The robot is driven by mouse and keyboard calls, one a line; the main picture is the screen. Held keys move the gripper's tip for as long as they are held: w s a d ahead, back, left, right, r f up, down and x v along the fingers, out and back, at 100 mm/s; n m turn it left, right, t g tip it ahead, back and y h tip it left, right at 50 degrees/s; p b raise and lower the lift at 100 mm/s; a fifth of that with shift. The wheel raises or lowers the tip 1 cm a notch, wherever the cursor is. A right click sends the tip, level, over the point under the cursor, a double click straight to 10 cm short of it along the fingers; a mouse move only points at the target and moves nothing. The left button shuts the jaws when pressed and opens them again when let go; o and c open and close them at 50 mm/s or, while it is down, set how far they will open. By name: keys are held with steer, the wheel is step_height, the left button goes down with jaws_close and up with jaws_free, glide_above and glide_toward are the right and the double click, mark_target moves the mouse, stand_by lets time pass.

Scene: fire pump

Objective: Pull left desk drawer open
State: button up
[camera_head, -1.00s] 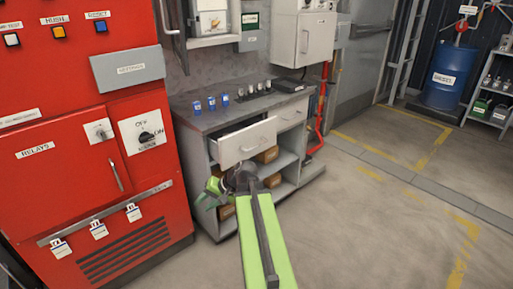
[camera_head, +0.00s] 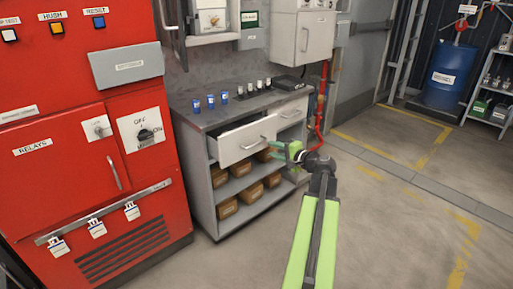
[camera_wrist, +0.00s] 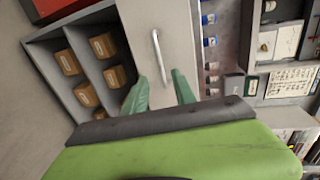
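The left desk drawer (camera_head: 238,146) stands part way out of the grey desk (camera_head: 203,190), with its dark inside showing behind the white front. Its bar handle (camera_head: 257,142) is on the front and also shows in the wrist view (camera_wrist: 158,55). My gripper (camera_head: 280,150) is just right of this handle in the head view. In the wrist view my gripper (camera_wrist: 160,88) has its two green fingers apart, with the handle beyond the tips and nothing between them. The right drawer (camera_head: 292,112) looks closed.
Brown boxes (camera_head: 227,208) sit on the open shelves below the drawers. Blue and white small items (camera_head: 210,102) stand on the desktop. A red relay cabinet (camera_head: 75,185) is close on the left. The floor (camera_head: 400,220) to the right is clear.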

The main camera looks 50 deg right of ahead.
mark_target(257, 144)
steer(key=b+x, duration=0.1)
steer(key=x, duration=0.9)
steer(key=shift+w+d+b, duration=0.1)
steer(key=shift+w+b, duration=0.2)
steer(key=shift+b, duration=0.1)
jaws_close()
stand_by(0.7)
